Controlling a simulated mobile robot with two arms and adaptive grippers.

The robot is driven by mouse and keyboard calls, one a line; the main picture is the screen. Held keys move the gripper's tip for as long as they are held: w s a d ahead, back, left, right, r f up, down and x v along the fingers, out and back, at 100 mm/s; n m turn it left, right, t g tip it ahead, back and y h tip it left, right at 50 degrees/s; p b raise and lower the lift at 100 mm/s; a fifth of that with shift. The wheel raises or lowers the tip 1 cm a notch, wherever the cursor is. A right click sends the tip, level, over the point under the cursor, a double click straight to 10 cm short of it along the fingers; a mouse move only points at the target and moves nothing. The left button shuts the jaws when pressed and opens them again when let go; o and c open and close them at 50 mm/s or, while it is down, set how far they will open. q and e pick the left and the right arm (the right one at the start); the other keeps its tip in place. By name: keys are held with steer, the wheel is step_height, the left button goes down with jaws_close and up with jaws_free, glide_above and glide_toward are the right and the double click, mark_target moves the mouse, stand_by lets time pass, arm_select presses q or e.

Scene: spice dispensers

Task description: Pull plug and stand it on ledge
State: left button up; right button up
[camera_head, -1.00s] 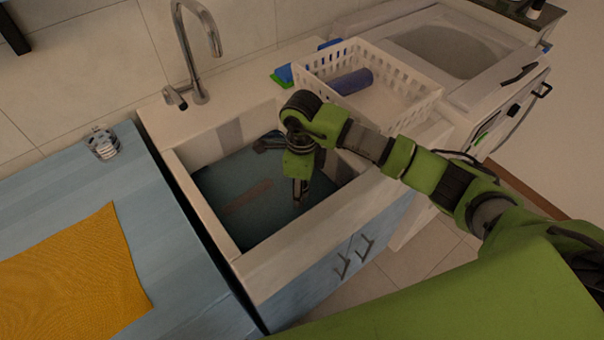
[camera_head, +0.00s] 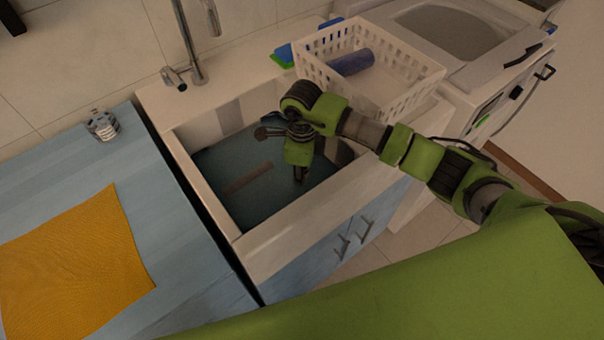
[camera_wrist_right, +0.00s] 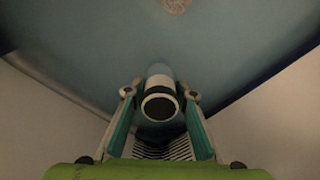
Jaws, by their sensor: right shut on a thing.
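The sink basin (camera_head: 232,205) has a blue-teal floor or water surface. My right gripper (camera_head: 299,173) reaches down inside it, toward its right side. In the right wrist view, my right gripper (camera_wrist_right: 160,112) is shut on a short round piece, the plug (camera_wrist_right: 160,82), with a white band and a dark round end toward the camera. The plug is not clear in the head view, where the hand hides it. The pale sink ledge (camera_head: 180,98) runs behind the basin, beside the tap. My left gripper is not in view.
The tap (camera_head: 187,45) rises behind the basin. A white basket (camera_head: 405,92) with a dark blue roll (camera_head: 350,63) stands right of it. A brownish strip (camera_head: 248,179) shows in the basin. An orange cloth (camera_head: 75,265) and a small metallic item (camera_head: 102,125) lie on the left counter.

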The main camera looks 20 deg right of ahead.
steer(key=shift+r+p, duration=0.9)
steer(key=shift+r, duration=0.7)
steer(key=shift+r+p, duration=1.1)
steer(key=shift+r, duration=0.9)
